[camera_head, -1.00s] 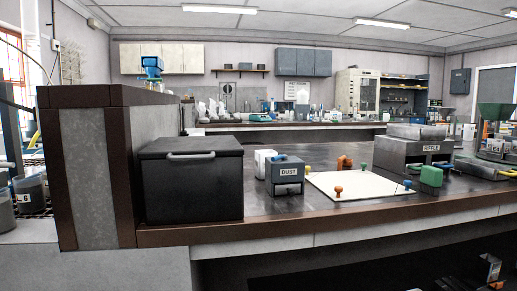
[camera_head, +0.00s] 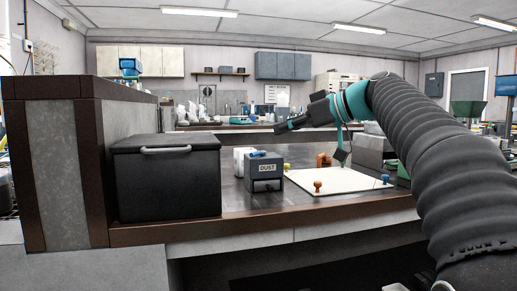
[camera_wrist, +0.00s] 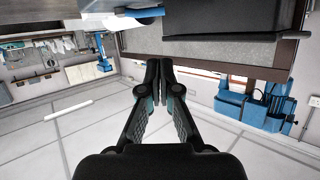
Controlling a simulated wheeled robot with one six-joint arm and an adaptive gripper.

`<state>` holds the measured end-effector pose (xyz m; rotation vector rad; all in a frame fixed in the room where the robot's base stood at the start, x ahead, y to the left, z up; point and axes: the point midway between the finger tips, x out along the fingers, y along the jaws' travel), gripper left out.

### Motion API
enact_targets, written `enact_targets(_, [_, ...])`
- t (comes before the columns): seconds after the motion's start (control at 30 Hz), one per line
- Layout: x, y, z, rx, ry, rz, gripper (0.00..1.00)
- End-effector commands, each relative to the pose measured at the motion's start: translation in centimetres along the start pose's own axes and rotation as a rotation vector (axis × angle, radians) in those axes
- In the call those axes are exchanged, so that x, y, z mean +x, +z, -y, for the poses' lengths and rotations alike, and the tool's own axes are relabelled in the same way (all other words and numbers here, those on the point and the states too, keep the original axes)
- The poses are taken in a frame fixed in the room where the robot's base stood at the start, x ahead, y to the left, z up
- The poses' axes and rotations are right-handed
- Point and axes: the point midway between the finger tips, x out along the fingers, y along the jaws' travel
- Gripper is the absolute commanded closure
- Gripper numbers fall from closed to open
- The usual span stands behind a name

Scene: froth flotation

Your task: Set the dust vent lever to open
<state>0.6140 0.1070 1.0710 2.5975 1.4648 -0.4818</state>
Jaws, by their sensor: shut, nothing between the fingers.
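The dust vent is a small grey box labelled DUST (camera_head: 264,172) on the dark bench, right of the black case.
A black lidded case (camera_head: 165,178) stands close left of the box. White containers (camera_head: 243,160) stand behind it. A white board (camera_head: 335,181) with coloured pegs lies to the right. The brown bench edge (camera_head: 270,220) runs in front. Air above the box is free.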

Motion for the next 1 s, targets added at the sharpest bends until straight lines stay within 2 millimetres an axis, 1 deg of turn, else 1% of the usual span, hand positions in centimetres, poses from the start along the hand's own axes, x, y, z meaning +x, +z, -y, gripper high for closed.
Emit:
enact_targets(0.1, [0.1,-1.1,-0.6,-0.048,-0.023,-0.036,1.00])
enact_targets(0.17, [0.2,-1.4,-0.6,-0.060,-0.029,-0.044,1.00])
enact_targets(0.27, [0.9,-1.5,-0.6,-0.066,-0.033,-0.048,1.00])
enact_targets(0.37, [2.2,-1.6,-0.5,-0.064,-0.034,-0.047,1.00])
enact_targets(0.8, [10.3,-2.0,-0.2,-0.062,-0.033,-0.046,1.00])
enact_targets(0.9, [9.5,-0.2,-0.5,-0.060,-0.027,-0.046,1.00])
enact_targets(1.0, [9.2,0.8,-0.5,-0.061,-0.027,-0.046,1.00])
